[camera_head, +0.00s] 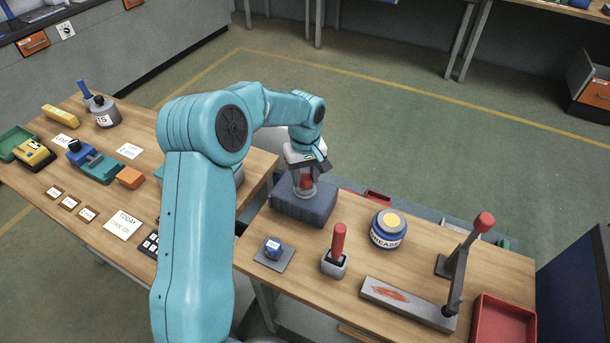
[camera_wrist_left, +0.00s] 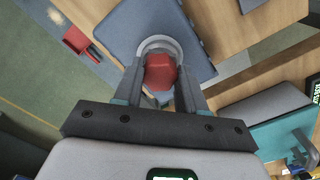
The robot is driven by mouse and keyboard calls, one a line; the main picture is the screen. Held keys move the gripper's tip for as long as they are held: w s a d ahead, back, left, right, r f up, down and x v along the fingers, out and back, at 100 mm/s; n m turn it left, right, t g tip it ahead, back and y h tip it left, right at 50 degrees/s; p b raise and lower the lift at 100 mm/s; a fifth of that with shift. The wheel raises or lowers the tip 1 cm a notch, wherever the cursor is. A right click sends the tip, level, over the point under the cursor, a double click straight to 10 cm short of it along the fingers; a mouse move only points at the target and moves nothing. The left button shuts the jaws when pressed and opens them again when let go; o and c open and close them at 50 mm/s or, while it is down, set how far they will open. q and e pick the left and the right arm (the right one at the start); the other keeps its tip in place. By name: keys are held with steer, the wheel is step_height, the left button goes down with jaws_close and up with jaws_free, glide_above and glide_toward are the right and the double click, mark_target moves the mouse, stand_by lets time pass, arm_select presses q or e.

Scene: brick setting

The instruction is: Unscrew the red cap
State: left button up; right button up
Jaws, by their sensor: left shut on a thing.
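The red cap (camera_head: 306,182) sits on top of a dark blue-grey block (camera_head: 318,207) on the right-hand table. In the left wrist view the red cap (camera_wrist_left: 160,72) lies between my fingers, with a pale ring (camera_wrist_left: 158,42) around its far side. My left gripper (camera_head: 304,184) points down over the block and is shut on the red cap. The wrist view shows its fingers (camera_wrist_left: 160,80) on both sides of the cap. The cap's lower part and what it sits on are partly hidden by the fingers. My right gripper is not in view.
Near the block stand a blue grease jar (camera_head: 388,229), a red-handled tool in a grey holder (camera_head: 334,263), a small blue item on a grey plate (camera_head: 272,252), and a lever with a red knob (camera_head: 483,222). A red tray (camera_head: 503,318) lies at the right front.

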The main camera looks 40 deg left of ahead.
arm_select(q)
steer(key=n+b, duration=0.1)
steer(key=n, duration=0.2)
steer(key=shift+f+b, duration=0.1)
steer(key=shift+b, duration=0.2)
steer(key=n, duration=0.2)
steer(key=shift+w+n+b, duration=0.1)
steer(key=shift+n+b, duration=0.25)
steer(key=shift+n, duration=0.65)
steer(key=shift+n+b, duration=0.4)
steer(key=shift+n, duration=0.4)
steer(key=o, duration=1.6)
steer(key=shift+o, duration=0.2)
steer(key=shift+r, duration=0.25)
